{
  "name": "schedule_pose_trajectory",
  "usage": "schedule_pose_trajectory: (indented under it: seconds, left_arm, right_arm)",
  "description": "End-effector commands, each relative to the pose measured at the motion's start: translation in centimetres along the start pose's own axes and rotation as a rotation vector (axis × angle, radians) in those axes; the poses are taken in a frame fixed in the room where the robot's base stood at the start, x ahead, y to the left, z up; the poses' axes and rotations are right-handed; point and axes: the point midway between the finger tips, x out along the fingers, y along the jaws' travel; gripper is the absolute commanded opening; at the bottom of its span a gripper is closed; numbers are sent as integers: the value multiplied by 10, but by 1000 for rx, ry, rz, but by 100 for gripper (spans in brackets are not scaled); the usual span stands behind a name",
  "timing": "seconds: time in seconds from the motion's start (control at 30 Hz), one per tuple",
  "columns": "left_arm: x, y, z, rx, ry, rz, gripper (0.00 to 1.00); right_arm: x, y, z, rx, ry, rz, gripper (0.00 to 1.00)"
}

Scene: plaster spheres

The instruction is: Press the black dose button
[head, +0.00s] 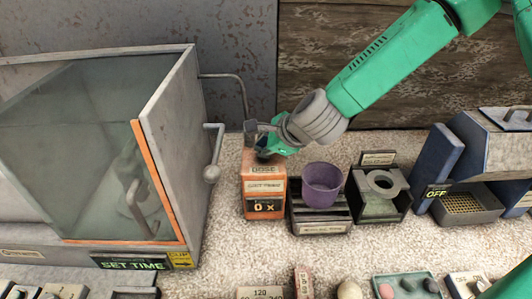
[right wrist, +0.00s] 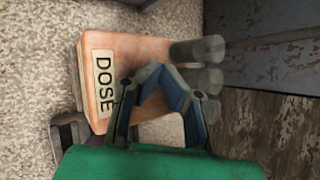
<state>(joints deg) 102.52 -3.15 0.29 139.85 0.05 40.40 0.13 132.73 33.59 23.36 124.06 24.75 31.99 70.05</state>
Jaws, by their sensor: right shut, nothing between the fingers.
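The orange dose box (head: 250,192) stands on the speckled counter, with a "DOSE" label and a display reading "0 x". In the right wrist view the box (right wrist: 140,55) lies directly beyond my fingers. My right gripper (head: 267,150) is shut and empty, with its tips at the top of the box in the head view; the fingers (right wrist: 152,78) also show in the wrist view. I cannot clearly make out the black button; the gripper covers much of the box top. Whether the tips touch it I cannot tell. My left gripper is out of view.
A purple cup (head: 322,186) sits on a dark stand right of the box. Beside it is a grey ring-topped holder (head: 381,186). A glass-fronted cabinet (head: 172,130) with a handle stands left. A blue-grey machine marked "OFF" (head: 438,191) stands right.

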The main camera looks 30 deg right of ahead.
Motion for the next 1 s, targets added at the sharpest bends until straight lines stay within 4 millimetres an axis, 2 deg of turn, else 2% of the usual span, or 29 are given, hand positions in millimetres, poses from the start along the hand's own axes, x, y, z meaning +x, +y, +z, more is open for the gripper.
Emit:
schedule_pose_trajectory:
  seconds: [1.0]
  left_arm:
    - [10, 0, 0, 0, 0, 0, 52]
  right_arm:
    - [9, 7, -6, -1, 1, 1, 0]
